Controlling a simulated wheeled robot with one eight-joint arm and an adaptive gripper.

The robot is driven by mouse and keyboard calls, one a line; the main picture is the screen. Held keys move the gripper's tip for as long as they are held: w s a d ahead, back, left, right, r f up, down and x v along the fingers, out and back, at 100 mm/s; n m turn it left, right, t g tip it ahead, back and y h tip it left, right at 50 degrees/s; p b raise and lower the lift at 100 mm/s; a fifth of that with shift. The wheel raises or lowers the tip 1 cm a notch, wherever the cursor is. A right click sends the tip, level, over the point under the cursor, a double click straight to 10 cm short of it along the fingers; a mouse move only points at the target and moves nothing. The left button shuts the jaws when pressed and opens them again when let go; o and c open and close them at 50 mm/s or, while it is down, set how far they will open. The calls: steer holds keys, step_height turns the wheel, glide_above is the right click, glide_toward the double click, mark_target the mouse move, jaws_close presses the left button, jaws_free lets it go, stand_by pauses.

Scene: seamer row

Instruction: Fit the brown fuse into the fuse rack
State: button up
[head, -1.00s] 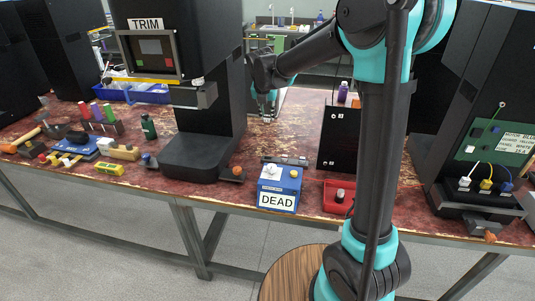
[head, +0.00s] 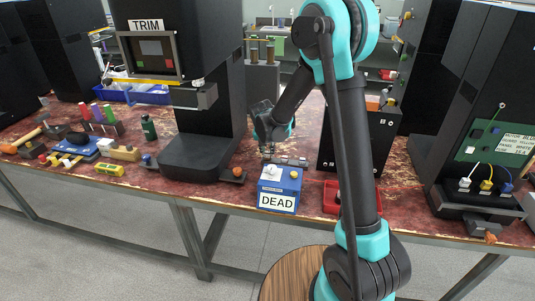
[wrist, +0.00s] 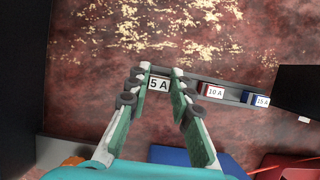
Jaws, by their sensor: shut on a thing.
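The fuse rack (wrist: 232,95) is a grey bar lying on the bench; it also shows behind the blue DEAD box in the head view (head: 290,161). It holds a red-edged block marked 10 A (wrist: 211,91) and a blue-edged block marked 15 A (wrist: 261,101). My gripper (wrist: 159,75) is at the rack's left end, shut on the fuse marked 5 A (wrist: 158,85). The fingers hide most of its body, so its brown colour is hard to see. I cannot tell whether it is seated or just above its slot. My gripper also shows in the head view (head: 268,148).
The blue DEAD box (head: 278,188) stands in front of the rack. The black TRIM machine (head: 205,130) is close on the left, and a black box (head: 378,135) is on the right. A red tray (head: 332,196) lies right of the DEAD box. Bench behind the rack is bare.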

steer(key=shift+f, duration=0.65)
steer(key=o, duration=0.8)
steer(key=shift+o, duration=0.2)
steer(key=v, duration=1.2)
